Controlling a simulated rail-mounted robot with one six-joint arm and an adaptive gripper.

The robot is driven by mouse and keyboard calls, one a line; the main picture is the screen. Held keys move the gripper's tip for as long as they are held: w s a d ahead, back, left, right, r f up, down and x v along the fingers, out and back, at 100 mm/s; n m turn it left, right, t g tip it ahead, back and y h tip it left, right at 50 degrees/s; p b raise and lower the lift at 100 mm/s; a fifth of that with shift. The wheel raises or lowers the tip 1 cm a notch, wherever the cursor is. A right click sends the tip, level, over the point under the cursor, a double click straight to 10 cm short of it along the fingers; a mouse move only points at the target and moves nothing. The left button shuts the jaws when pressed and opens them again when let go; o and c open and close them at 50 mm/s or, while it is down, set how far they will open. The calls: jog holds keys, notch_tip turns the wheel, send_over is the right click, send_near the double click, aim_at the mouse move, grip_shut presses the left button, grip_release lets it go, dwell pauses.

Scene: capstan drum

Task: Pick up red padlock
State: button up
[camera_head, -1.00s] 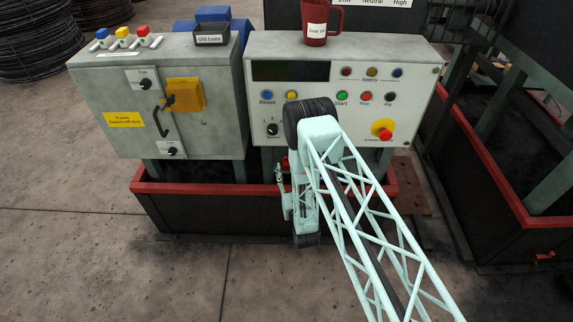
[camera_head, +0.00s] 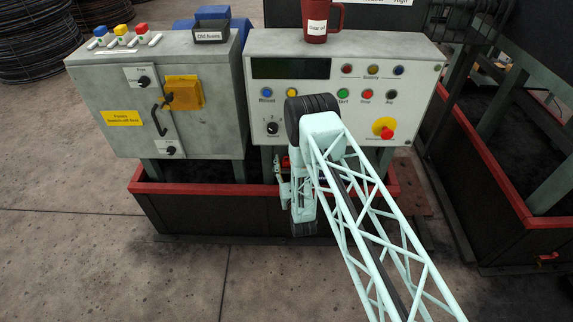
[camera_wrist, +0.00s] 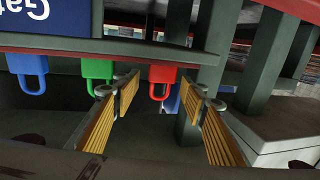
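The red padlock (camera_wrist: 163,77) shows in the wrist view, its shackle pointing down in the picture. It is between the two yellow-padded fingertips of my gripper (camera_wrist: 160,100) as seen from the wrist, with gaps on both sides. My gripper is open and empty; I cannot tell how far beyond the fingertips the padlock is. In the head view my gripper is mostly hidden behind my arm, below the control panel. A small red patch beside my arm there may be the padlock, but it is too small to tell.
A green padlock (camera_wrist: 97,72) and a blue padlock (camera_wrist: 28,72) hang left of the red one in the wrist view. Grey posts (camera_wrist: 205,80) stand close to the right finger. The control panel (camera_head: 320,120) and grey cabinet (camera_head: 150,100) stand above a red-rimmed trough (camera_head: 200,188).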

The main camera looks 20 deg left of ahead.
jog(key=shift+c, duration=0.4)
jog(key=c, duration=0.9)
jog(key=shift+r, duration=0.15)
jog(key=shift+r+p, duration=0.4)
jog(key=shift+r, duration=0.4)
jog(key=shift+r+p, duration=0.35)
jog(key=shift+r, duration=0.5)
jog(key=shift+s+d+r+p, duration=0.25)
jog(key=shift+s+d+p, duration=0.7)
jog(key=shift+s+d, duration=0.95)
jog(key=shift+s+d+r+p, duration=0.25)
jog(key=shift+s+d+p, duration=0.65)
jog(key=shift+s+d, duration=0.95)
jog(key=shift+s+d+r+p, duration=0.25)
jog(key=shift+s+d+p, duration=0.7)
jog(key=shift+s+d, duration=0.95)
